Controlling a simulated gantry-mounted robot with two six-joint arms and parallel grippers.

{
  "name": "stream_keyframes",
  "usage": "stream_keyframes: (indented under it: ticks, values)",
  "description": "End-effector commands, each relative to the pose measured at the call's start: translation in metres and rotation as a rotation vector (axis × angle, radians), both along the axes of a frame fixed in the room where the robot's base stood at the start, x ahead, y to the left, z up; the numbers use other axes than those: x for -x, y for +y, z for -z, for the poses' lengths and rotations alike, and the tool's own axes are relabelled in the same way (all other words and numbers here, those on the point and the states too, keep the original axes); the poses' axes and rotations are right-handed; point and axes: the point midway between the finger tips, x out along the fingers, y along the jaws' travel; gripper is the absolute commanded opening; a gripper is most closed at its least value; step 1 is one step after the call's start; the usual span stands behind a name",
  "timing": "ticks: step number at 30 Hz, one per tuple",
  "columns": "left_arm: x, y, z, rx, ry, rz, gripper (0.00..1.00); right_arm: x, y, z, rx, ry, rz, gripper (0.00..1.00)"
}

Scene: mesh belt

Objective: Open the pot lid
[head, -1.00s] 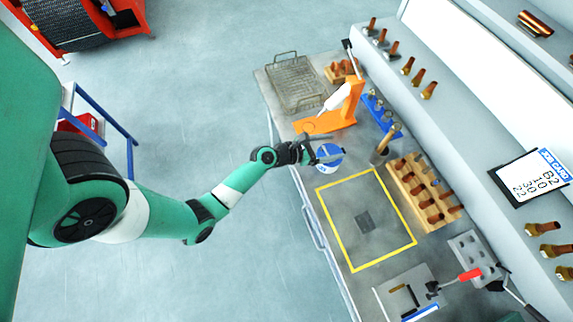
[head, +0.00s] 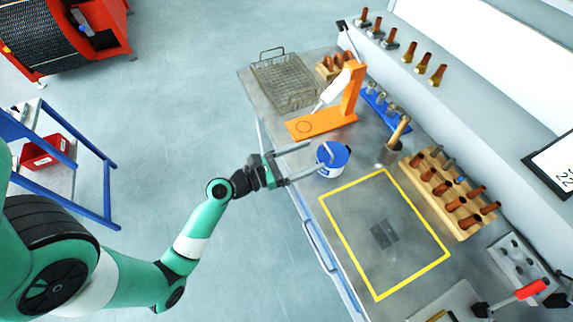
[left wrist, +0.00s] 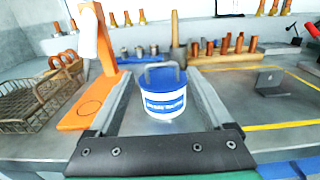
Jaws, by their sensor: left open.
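The pot (head: 331,165) is a small white tub with a blue label and a blue lid (head: 334,153). It stands on the grey bench near the front edge. A grey handle arches over the lid. In the left wrist view the pot (left wrist: 164,103) is upright, and its lid (left wrist: 162,77) sits on it. My left gripper (head: 303,162) is open, level with the pot. Its two long fingers point at the pot, one on each side in the left wrist view (left wrist: 160,105), with nothing held between them. My right gripper is not clearly seen.
An orange stand (head: 330,119) with a white nozzle and a wire basket (head: 283,85) stand beyond the pot. A yellow-outlined area (head: 352,242) is mostly clear.

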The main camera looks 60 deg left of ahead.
Motion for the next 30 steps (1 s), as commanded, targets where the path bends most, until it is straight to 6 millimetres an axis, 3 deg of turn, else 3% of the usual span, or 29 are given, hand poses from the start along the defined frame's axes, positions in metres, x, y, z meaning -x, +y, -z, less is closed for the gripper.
stream_keyframes:
  ticks: [3,9,30]
  values:
    - [0.026,0.001,0.0,0.002,0.003,-0.005,0.84,0.0,0.0,-0.002,0.0,0.001,0.0,0.5]
    - [0.05,0.001,0.0,0.0,0.001,-0.003,0.84,0.0,0.0,-0.003,0.0,0.001,0.0,0.5]
    - [0.053,-0.003,-0.001,-0.001,0.0,0.009,0.84,0.0,0.0,-0.004,0.0,0.001,0.0,0.5]
